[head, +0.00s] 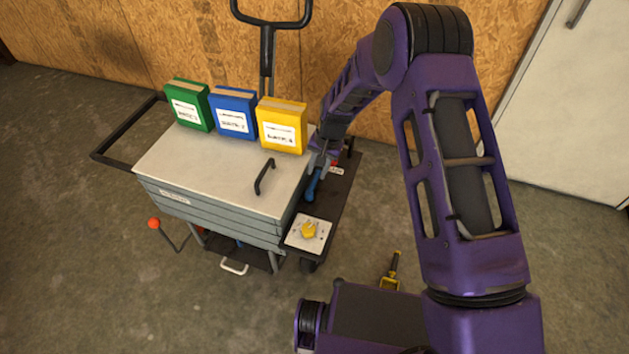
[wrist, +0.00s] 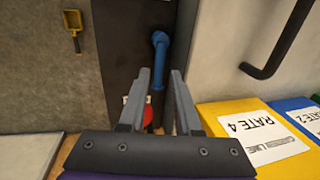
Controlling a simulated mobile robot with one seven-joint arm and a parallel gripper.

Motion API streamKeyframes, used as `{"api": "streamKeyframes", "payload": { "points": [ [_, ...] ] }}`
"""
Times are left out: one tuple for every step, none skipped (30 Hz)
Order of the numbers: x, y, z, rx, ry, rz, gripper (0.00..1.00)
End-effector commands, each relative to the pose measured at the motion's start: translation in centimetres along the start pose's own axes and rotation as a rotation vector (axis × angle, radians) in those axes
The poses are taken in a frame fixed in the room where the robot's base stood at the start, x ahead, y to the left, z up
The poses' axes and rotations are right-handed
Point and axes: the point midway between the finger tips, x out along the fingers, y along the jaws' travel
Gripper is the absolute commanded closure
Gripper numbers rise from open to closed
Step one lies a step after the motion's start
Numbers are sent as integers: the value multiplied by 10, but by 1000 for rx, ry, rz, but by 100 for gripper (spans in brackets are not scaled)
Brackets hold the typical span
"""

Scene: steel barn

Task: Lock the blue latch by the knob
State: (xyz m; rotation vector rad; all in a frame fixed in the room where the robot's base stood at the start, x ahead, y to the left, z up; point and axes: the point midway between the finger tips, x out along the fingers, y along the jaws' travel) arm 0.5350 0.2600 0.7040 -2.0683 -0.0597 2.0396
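The blue latch (head: 313,185) is a short blue bar on the dark side shelf (head: 329,205) right of the cart. In the wrist view the latch (wrist: 159,62) shows a rounded, bent end at the top, probably its knob. My gripper (wrist: 160,74) is open, with two grey fingers apart. The bar's lower part appears between the fingertips in that view; I cannot tell whether they touch it. In the head view my gripper (head: 320,160) hangs over the latch's far end. A red part (wrist: 148,116) and a white label are partly hidden behind the left finger.
The cart top (head: 215,172) carries green, blue and yellow binders (head: 282,125) and a black handle (head: 264,177). A white plate with a yellow piece (head: 309,230) sits at the shelf's near end. A yellow tool (head: 390,278) lies on the floor.

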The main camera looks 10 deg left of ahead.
Motion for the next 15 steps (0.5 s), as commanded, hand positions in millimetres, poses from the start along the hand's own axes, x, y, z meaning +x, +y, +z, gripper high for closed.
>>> {"api": "streamKeyframes", "payload": {
  "points": [
    [13, 0, 1, 0, -3, 1, 68],
    [18, 0, 1, 0, -3, 1, 68],
    [25, 0, 1, 0, -2, 1, 68],
    [30, 0, 1, 0, -2, 1, 68],
    [34, 0, 0, 0, -1, 1, 68],
    [39, 0, 0, 0, -1, 1, 68],
    [42, 0, 0, 0, -1, 1, 68],
    [44, 0, 0, 0, -1, 0, 68],
    [47, 0, 0, 0, 0, 0, 68],
    [49, 0, 0, 0, -1, 0, 68],
    [51, 0, 0, 1, -1, 1, 68],
    [52, 0, 0, 1, -1, 1, 68],
    [53, 0, 0, 1, -1, 1, 68],
    [53, 0, 0, 1, -1, 1, 68],
    [54, 0, 0, 1, 0, 0, 68]
  ]
}}
